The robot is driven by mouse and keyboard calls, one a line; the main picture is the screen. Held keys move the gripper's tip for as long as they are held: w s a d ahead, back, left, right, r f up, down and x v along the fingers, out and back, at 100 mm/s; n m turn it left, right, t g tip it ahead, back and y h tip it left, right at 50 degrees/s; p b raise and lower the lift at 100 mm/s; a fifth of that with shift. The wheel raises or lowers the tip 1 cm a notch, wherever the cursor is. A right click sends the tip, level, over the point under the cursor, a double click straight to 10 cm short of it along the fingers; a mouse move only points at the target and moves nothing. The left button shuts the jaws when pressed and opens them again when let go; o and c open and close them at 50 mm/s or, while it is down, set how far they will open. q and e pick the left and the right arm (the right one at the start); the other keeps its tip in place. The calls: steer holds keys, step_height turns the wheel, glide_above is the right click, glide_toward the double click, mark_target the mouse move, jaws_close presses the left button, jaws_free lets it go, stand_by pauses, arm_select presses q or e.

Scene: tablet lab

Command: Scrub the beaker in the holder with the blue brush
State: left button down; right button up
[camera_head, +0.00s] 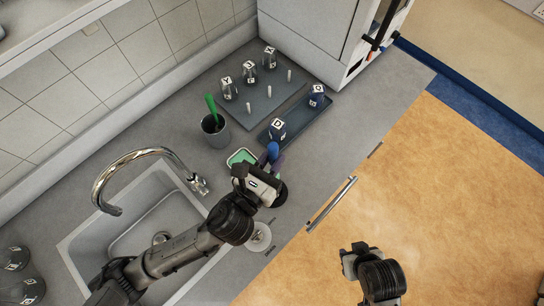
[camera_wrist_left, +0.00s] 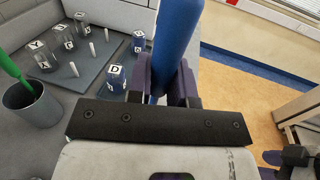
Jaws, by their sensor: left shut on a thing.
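My left gripper (camera_head: 268,172) is shut on the blue brush (camera_head: 272,151), over the counter beside the green tray. In the left wrist view the brush's blue handle (camera_wrist_left: 178,45) stands up between the purple fingers; its lower end is hidden by the gripper. A pale, round, glass-like thing (camera_head: 259,238) shows at the counter's front edge, partly covered by my left arm; I cannot tell if it is the beaker in its holder. My right gripper (camera_head: 354,260) is over the floor, away from the counter; its finger gap is not clear.
A grey cup (camera_head: 216,136) holds a green brush (camera_head: 211,104). A pegged board (camera_head: 259,104) carries labelled glass vessels. A dark tray (camera_head: 297,122) holds blue labelled vessels. A green tray (camera_head: 242,156) lies near my gripper. The sink (camera_head: 155,213) and faucet (camera_head: 140,155) are left.

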arm_select(q)
steer(key=shift+f+b, duration=1.1)
steer(key=shift+f, duration=0.05)
steer(key=shift+f+b, duration=0.9)
steer(key=shift+f, duration=1)
steer(key=shift+f+b, duration=1.35)
steer(key=shift+f, duration=1.25)
